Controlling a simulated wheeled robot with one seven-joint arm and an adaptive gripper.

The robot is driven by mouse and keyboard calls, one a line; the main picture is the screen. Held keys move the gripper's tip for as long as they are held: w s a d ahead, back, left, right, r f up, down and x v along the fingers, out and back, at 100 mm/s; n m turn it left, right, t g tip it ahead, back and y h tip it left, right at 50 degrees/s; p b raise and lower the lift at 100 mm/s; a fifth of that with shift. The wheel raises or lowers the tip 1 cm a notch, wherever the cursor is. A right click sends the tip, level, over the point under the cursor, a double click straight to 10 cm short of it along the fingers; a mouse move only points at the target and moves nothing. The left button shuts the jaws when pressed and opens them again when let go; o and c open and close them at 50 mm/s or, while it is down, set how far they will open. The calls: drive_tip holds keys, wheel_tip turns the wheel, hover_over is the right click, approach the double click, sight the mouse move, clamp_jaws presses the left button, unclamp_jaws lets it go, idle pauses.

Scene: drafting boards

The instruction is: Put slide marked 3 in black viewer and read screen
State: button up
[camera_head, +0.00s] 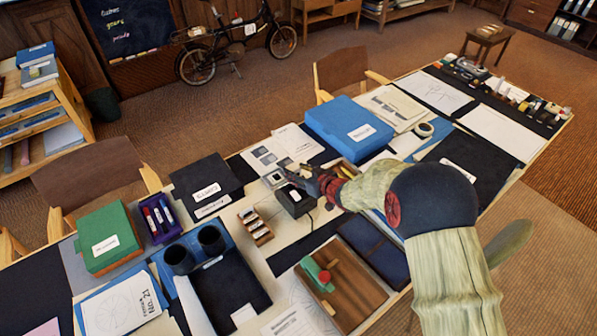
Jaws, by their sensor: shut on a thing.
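The black viewer (295,201) is a small dark box with a light label, standing on the table's middle. My gripper (297,175) reaches in from the right, just above and behind the viewer. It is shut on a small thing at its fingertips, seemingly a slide. I cannot read a number on it. A small pale framed square (275,179) lies just left of the fingertips; I cannot tell if it touches them. A wooden rack (256,227) with several small pale-labelled pieces stands left of the viewer. The viewer's screen cannot be made out.
A black box (206,186) and a dark tray with two black cups (211,239) stand to the left. A blue box (348,128) lies behind my arm. A wooden board with a red and green piece (322,275) lies in front. Little table is clear.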

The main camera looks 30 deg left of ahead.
sight(298, 188)
drive_tip(key=shift+f+b, duration=1.6)
drive_tip(key=shift+f, duration=0.8)
drive_tip(key=o, duration=0.8)
drive_tip(key=shift+d, duration=0.1)
drive_tip(key=v, duration=1.2)
drive_tip(key=shift+f, duration=0.1)
